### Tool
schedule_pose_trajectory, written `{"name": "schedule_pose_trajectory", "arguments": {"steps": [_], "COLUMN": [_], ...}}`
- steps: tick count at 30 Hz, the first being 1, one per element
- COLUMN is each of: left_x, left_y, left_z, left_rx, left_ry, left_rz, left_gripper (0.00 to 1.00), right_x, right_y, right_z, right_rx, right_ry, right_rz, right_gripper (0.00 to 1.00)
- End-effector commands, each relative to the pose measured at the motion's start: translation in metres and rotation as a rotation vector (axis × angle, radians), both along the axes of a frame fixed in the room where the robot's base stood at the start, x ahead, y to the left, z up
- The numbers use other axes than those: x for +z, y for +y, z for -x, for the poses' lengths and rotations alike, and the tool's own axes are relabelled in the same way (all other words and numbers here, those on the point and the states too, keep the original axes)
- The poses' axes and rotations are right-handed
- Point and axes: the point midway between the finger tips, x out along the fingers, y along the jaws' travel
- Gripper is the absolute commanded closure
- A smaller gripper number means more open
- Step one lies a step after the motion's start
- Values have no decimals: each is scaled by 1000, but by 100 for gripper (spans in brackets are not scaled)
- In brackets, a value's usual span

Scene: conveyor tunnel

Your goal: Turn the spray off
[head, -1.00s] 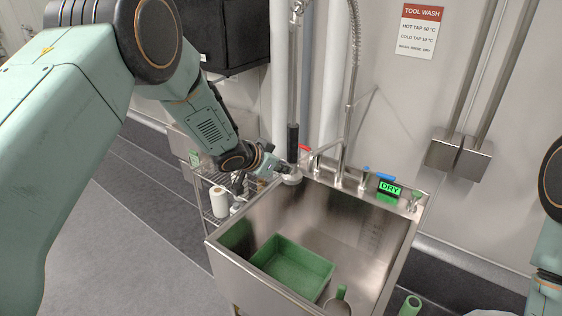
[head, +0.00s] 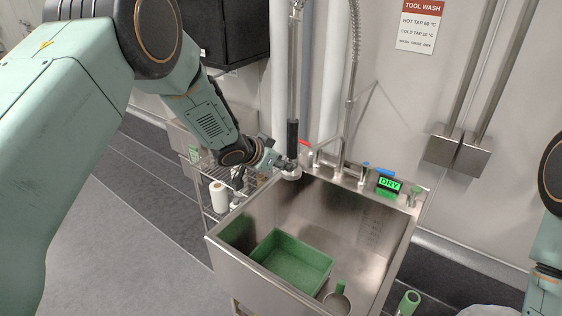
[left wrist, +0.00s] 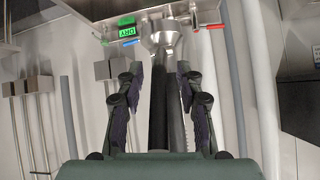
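The spray has a black grip (head: 292,134) and a steel head (head: 291,174), and hangs upright over the sink's back left corner. My left gripper (head: 284,163) is at the spray just above its head. In the left wrist view its fingers (left wrist: 161,80) stand on either side of the black spray grip (left wrist: 158,115), with a gap showing on the left side, and the steel spray head (left wrist: 160,35) lies beyond the fingertips. No water stream is visible. My right gripper is out of the picture; only part of the right arm shows.
The steel sink (head: 225,262) holds a green bin (head: 290,262) and a scoop-like tool with a green handle (head: 339,287). A red tap lever (head: 305,145), a blue lever (head: 378,168) and a green DRY display (head: 389,184) line the back.

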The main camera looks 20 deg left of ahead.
Motion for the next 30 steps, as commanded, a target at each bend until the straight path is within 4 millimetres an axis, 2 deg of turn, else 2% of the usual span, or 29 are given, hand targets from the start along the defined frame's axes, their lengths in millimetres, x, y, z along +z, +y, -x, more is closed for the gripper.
{"name": "schedule_pose_trajectory", "arguments": {"steps": [7,21,30], "left_x": [9,61,75], "left_y": [5,30,38], "left_z": [8,68,85], "left_rx": [1,4,1], "left_ry": [-1,-1,0], "left_rz": [1,5,1], "left_gripper": [64,64,64], "right_x": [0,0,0], "right_y": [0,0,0], "right_z": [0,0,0], "right_rx": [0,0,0], "right_ry": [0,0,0], "right_rz": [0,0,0], "right_gripper": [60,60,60]}}
